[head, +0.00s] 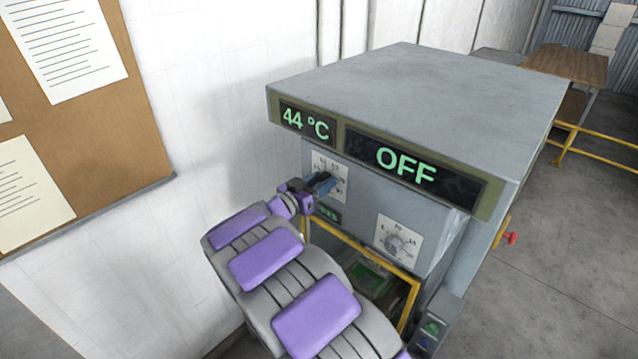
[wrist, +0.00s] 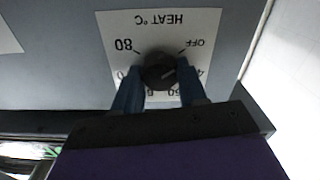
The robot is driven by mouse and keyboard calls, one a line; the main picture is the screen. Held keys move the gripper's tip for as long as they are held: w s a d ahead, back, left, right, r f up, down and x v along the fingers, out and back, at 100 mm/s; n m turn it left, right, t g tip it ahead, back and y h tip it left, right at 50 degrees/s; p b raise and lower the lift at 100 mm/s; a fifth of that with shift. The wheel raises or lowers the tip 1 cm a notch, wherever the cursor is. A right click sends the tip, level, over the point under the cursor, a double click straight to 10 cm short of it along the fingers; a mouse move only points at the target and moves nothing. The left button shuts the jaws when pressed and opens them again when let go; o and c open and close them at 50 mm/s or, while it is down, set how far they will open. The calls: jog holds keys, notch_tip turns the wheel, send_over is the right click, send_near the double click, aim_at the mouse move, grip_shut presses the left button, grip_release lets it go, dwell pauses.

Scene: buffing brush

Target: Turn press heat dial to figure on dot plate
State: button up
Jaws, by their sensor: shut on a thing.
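The heat dial (wrist: 158,70) is a dark round knob on a white plate (wrist: 120,22), seen upside down in the wrist view and marked "HEAT °C", "OFF", "80" and other figures partly hidden. My gripper (wrist: 159,78) has its blue fingers on either side of the knob, shut on it. In the head view my gripper (head: 324,184) covers most of the dial on the press (head: 420,95) front. The knob's pointer is too faint to read surely. The temperature display (head: 305,122) reads 44 °C. I cannot identify a dot plate.
A wide display (head: 405,167) reads OFF. A second dial (head: 396,243) sits lower right on the press front. A yellow frame (head: 360,247) borders the opening below, with a green item (head: 371,275) inside. A white wall stands close on the left.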

jog(key=shift+a+f, duration=0.1)
jog(key=shift+c, duration=1.2)
jog(key=shift+f+m+b, duration=0.1)
jog(key=shift+m+b, duration=0.2)
jog(key=shift+s+f+m+b, duration=0.1)
jog(key=shift+f+m+b, duration=0.05)
jog(key=shift+m+b, duration=7.7)
jog(key=shift+s+f+m+b, duration=0.1)
jog(key=shift+f+m+b, duration=0.05)
jog(key=shift+m+b, duration=7.65)
jog(key=shift+r+n+b, duration=0.1)
jog(key=shift+n+b, duration=0.85)
jog(key=shift+b, duration=0.15)
